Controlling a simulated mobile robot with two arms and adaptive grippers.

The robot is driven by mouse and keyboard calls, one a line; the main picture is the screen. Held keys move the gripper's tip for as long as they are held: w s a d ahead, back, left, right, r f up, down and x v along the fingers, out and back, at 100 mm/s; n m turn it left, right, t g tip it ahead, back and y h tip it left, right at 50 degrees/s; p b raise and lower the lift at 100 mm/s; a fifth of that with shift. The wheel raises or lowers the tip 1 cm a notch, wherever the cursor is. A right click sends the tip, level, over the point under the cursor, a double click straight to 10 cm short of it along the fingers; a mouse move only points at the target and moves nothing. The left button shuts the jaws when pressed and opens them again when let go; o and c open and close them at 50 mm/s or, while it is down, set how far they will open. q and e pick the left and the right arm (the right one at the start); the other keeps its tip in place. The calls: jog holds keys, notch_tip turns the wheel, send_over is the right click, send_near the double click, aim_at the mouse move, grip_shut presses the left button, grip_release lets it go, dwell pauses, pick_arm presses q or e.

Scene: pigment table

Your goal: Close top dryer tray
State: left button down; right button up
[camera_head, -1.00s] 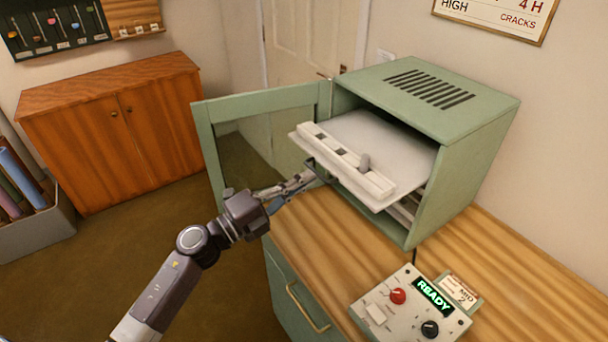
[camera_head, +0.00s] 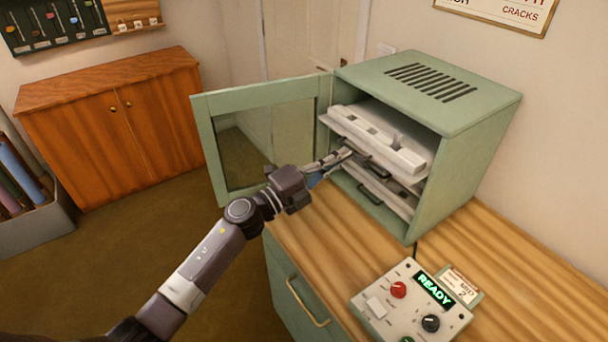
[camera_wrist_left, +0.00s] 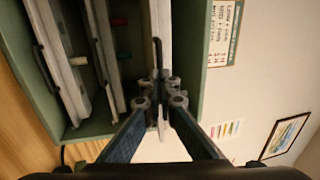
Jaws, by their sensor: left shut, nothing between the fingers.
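The green dryer (camera_head: 470,165) stands on the wooden counter with its door (camera_head: 206,150) swung open to the left. The white top tray (camera_head: 372,137) sits mostly inside, its front with slots and a small knob near the opening. Lower trays (camera_head: 375,190) lie beneath it. In the left wrist view, the gripper tips (camera_wrist_left: 160,88) are at the top tray's front (camera_wrist_left: 163,40); exact contact is hard to tell. My right gripper is not in view.
A control box (camera_head: 410,308) with a lit READY display stands on the counter (camera_head: 330,240) in front of the dryer. The open door stands just left of my left gripper. A wooden cabinet (camera_head: 115,130) is at the back left, with open floor before it.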

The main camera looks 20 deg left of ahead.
aim_at(369, 143)
pick_arm(q)
jog(key=x, duration=0.3)
jog(key=f+b+x, duration=0.1)
jog(key=x, duration=0.2)
jog(key=b+x, duration=0.1)
jog(key=x, duration=0.2)
jog(key=shift+w+d+f, duration=0.25)
jog(key=shift+f, duration=0.15)
jog(key=shift+r, duration=0.1)
